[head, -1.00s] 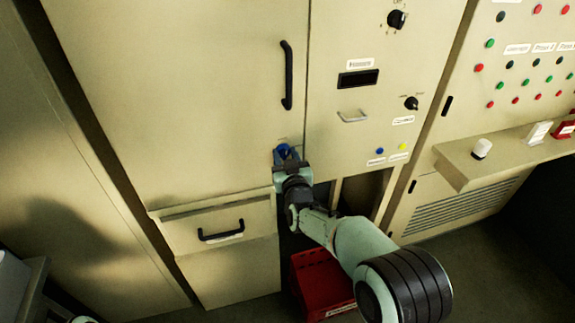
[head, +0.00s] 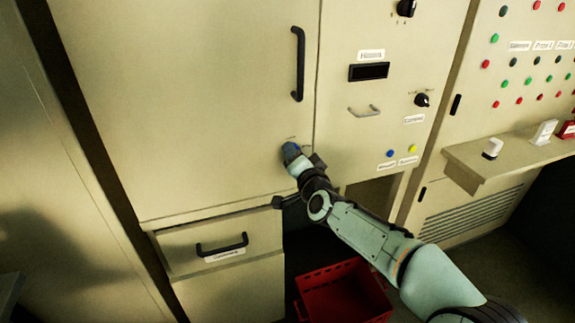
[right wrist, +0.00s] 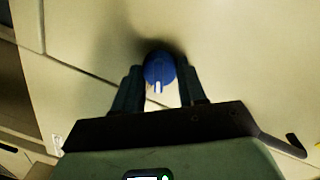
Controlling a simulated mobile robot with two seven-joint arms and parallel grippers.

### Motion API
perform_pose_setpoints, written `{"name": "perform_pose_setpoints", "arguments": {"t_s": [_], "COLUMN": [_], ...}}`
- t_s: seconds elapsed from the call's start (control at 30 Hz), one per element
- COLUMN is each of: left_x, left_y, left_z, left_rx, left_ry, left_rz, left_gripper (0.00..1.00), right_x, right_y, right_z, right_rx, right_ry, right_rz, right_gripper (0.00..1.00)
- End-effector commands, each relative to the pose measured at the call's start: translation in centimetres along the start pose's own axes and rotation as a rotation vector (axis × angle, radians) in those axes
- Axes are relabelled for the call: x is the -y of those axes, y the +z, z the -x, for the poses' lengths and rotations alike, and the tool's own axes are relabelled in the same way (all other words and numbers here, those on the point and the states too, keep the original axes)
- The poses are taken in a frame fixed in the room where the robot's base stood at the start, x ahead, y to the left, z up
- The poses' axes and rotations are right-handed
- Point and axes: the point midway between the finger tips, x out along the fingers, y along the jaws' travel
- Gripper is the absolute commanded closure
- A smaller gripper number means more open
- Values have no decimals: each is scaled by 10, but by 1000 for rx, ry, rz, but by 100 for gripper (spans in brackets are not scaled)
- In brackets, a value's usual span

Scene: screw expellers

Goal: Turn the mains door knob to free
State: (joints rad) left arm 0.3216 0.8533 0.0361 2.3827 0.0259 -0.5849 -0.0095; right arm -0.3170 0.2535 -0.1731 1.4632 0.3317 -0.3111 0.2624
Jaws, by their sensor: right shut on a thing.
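The mains door knob is a blue round knob (head: 291,149) at the lower right corner of the large beige door (head: 200,100) in the head view. In the right wrist view the blue knob (right wrist: 159,69) sits between my two fingers, with a white mark on its lower part. My right gripper (head: 294,157) is shut on the knob; it also shows in the right wrist view (right wrist: 160,85). The small lettering by the knob is too small to read. My left gripper is not in view.
A black door handle (head: 298,64) is above the knob. A drawer with a black handle (head: 222,245) is below left. A red crate (head: 343,290) stands on the floor below my right arm. A shelf (head: 500,158) juts out at the right.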

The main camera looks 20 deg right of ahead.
Motion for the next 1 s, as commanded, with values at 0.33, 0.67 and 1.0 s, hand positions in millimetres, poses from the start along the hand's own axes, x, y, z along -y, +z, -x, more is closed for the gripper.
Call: {"name": "perform_pose_setpoints", "arguments": {"t_s": [0.33, 0.67, 1.0], "left_x": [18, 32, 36], "left_y": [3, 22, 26], "left_z": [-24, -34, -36], "left_rx": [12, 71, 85], "left_ry": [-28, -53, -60], "left_rz": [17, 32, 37], "left_gripper": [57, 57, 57], "right_x": [0, 1, 1], "right_y": [1, 0, 0], "right_z": [0, 0, 0], "right_rx": [23, 35, 39], "right_ry": [-6, -8, -9], "right_rz": [-285, -442, -486], "right_gripper": [100, 100, 100]}}
